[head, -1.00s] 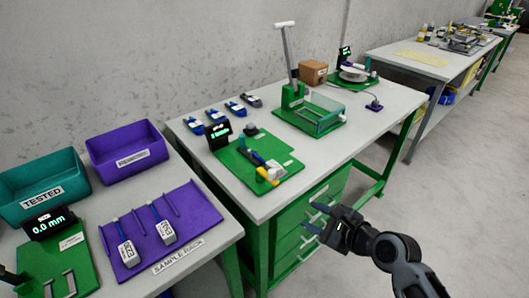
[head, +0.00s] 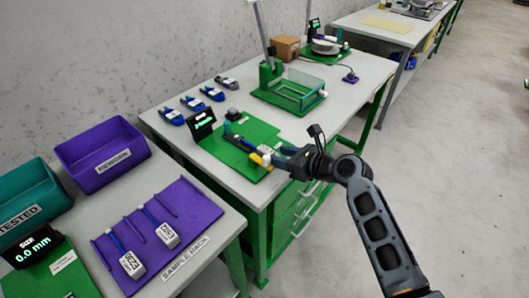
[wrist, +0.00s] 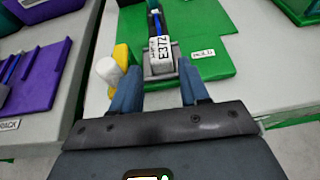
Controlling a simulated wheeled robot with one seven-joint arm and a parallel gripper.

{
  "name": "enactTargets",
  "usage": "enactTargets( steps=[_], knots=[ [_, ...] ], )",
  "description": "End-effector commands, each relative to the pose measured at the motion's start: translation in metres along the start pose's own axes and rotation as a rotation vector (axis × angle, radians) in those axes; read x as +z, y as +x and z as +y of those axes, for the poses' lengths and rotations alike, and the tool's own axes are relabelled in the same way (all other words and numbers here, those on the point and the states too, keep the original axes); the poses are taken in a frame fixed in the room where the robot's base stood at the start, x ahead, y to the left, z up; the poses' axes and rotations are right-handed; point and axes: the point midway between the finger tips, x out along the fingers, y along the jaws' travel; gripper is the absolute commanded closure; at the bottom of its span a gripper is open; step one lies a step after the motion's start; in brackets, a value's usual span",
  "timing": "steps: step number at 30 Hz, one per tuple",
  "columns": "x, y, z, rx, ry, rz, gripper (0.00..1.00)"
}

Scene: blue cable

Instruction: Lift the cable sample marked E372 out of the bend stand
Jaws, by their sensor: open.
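The bend stand is a green board with fixtures on the middle table (head: 272,136), and it also shows in the wrist view (wrist: 215,60). A cable sample with a white label block (wrist: 160,52) sits in it. The label's lettering is turned and seems to include E37; I cannot read all of it. The blue cable runs away from the block. My gripper (head: 280,159) is open at the stand's near edge. In the wrist view its two fingers (wrist: 159,90) lie either side of the sample's near end, not closed on it. A yellow and white part (wrist: 112,66) is just left.
Several blue clamp-like tools (head: 193,103) lie at the back. A green frame with a lever (head: 292,90) is beyond. Left are a purple sample rack (head: 185,205) with two samples and a purple REWORK bin (head: 103,160).

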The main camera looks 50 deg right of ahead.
Motion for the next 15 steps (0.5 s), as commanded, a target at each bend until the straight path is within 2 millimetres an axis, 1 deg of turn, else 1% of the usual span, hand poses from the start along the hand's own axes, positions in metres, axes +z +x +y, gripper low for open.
enactTargets(
  steps=[4,7,10,15],
  knots=[
    [0.008,0.022,-0.001,0.0,-0.001,-0.002,0.55],
    [0.007,0.035,-0.001,0.001,-0.001,-0.001,0.55],
    [0.006,0.043,-0.001,-0.001,0.0,0.0,0.55],
    [0.007,0.046,-0.001,-0.002,-0.001,-0.001,0.55]
  ],
)
